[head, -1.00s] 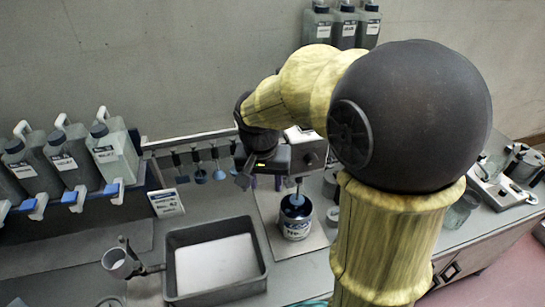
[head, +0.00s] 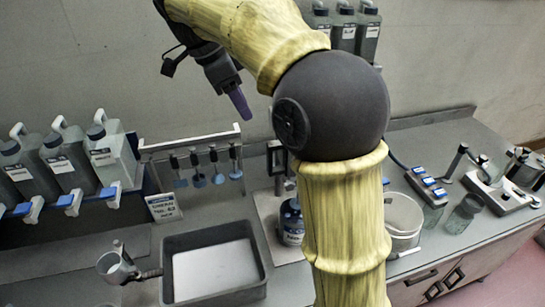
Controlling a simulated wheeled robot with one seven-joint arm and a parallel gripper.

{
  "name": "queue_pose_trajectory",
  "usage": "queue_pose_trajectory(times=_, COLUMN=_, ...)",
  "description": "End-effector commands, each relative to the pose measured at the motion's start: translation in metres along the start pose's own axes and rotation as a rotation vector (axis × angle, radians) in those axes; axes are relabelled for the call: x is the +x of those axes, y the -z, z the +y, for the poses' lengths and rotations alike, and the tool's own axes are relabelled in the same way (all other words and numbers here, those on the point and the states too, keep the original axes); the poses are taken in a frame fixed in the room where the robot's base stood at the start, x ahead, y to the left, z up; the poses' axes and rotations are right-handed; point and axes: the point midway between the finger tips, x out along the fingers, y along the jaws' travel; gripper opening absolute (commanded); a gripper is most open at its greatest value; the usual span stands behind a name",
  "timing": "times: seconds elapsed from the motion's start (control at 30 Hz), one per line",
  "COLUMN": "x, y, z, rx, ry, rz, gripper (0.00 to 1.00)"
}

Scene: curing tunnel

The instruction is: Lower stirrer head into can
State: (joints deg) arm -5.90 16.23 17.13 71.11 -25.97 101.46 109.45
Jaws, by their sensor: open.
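A dark part of the stirrer (head: 276,158) shows above and behind the can. The stirrer head itself is hidden behind my arm, so I cannot tell whether it is in the can. My gripper (head: 239,103) is raised high to the upper left of the can, well apart from it and from the stirrer. Its purple fingers overlap in this view. It is open, with nothing seen in it.
A grey tray (head: 163,277) with a white bottom lies left of the can. A rack (head: 188,143) with several hanging tools stands behind it. Jugs (head: 112,160) line the left. A clear bucket (head: 402,222) and a blue-buttoned box (head: 427,186) are to the right.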

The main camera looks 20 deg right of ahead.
Motion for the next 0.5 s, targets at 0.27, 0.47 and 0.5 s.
queue_pose_trajectory(times=0.27, x=0.010, y=0.001, z=0.000, rx=0.000, ry=-0.001, rz=0.000, gripper=0.42)
queue_pose_trajectory(times=0.47, x=0.035, y=0.001, z=0.001, rx=0.000, ry=-0.002, rz=0.001, gripper=0.42)
queue_pose_trajectory(times=0.5, x=0.042, y=0.001, z=0.000, rx=0.000, ry=-0.003, rz=0.001, gripper=0.42)
